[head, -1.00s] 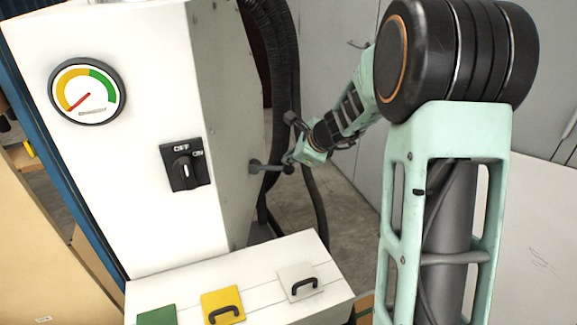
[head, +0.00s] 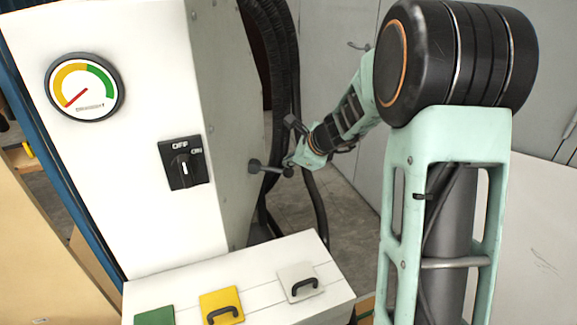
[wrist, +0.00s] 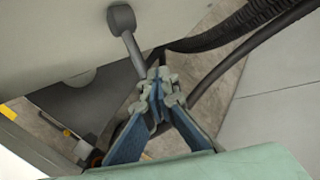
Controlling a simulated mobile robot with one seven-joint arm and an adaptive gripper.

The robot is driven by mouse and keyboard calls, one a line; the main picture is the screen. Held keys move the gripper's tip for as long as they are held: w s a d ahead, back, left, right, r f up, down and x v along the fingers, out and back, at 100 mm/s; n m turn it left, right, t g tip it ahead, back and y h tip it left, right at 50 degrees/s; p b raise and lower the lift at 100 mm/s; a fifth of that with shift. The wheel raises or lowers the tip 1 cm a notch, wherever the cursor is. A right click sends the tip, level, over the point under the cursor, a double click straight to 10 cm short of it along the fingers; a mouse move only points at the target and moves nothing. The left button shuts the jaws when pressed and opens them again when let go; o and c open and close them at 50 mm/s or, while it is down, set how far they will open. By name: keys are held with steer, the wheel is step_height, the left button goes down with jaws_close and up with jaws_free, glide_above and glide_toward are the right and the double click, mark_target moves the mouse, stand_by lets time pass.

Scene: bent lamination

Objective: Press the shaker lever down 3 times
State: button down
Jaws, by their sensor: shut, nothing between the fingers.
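The shaker lever (head: 270,169) is a short dark grey rod sticking out from the right side of a white cabinet. It looks close to level in the head view. In the wrist view the fingertips (wrist: 156,87) meet beside the rod's near end. I cannot tell whether they touch it.
The white cabinet (head: 110,190) carries a round gauge (head: 84,88) with a red needle pointing lower left, and a black OFF/ON switch (head: 184,162). Black hoses (head: 281,80) hang behind the lever. A white box (head: 258,271) with coloured, handled panels stands below.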

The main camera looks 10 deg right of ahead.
steer(key=shift+f+b, duration=1.15)
steer(key=shift+f, duration=0.1)
stand_by(0.8)
steer(key=shift+r, duration=0.1)
stand_by(0.4)
steer(key=shift+r+p, duration=2.15)
steer(key=shift+r, duration=0.2)
step_height(320, 180, up, 5)
steer(key=p, duration=0.4)
